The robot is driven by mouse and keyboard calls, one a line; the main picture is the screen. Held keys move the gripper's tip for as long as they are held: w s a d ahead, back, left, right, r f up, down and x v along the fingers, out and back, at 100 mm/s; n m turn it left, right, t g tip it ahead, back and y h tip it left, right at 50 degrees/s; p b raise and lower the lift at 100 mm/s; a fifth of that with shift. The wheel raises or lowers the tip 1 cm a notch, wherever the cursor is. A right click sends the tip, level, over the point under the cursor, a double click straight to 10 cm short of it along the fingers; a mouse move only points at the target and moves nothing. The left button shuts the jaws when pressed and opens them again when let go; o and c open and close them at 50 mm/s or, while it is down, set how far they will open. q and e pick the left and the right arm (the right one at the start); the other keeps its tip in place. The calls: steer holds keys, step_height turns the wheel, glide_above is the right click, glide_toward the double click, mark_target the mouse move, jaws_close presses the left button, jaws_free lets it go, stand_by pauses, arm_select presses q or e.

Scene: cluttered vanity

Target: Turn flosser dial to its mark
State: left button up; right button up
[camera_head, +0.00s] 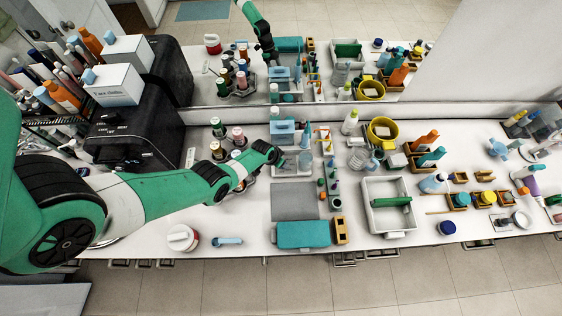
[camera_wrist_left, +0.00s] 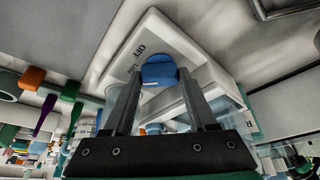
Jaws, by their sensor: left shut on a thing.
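The flosser is a pale box with a blue top (camera_head: 283,126) at the back of the counter, against the mirror. In the left wrist view its white body (camera_wrist_left: 175,35) fills the middle and shows printed letters, among them "OFF". The blue dial (camera_wrist_left: 158,69) stands out from this face, with a small light line at its lower edge. My left gripper (camera_head: 279,156) reaches it from the front; in the left wrist view its two dark fingers (camera_wrist_left: 160,85) are shut on the dial's sides. The dial's mark is hard to make out. My right gripper is not in view.
Bottles in a rack (camera_head: 228,146) stand left of the gripper. A grey mat (camera_head: 294,200) and a teal case (camera_head: 303,235) lie in front. A row of small coloured items (camera_head: 322,183) and a white tray (camera_head: 369,215) are to the right. The mirror repeats the scene.

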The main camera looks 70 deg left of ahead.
arm_select(q)
steer(key=c, duration=0.4)
steer(key=shift+c, duration=0.2)
steer(key=shift+m, duration=0.3)
steer(key=m+h+b, duration=0.1)
steer(key=m, duration=0.1)
steer(key=m+b, duration=0.1)
steer(key=m, duration=0.1)
steer(key=shift+a+f+t+h+b, duration=0.1)
steer(key=shift+a+t+h+b, duration=0.1)
steer(key=shift+t+h+b, duration=0.15)
steer(key=shift+a+m+h, duration=0.1)
steer(key=shift+m+h, duration=0.75)
steer(key=shift+m, duration=1.35)
steer(key=o, duration=1.4)
steer(key=shift+c, duration=0.2)
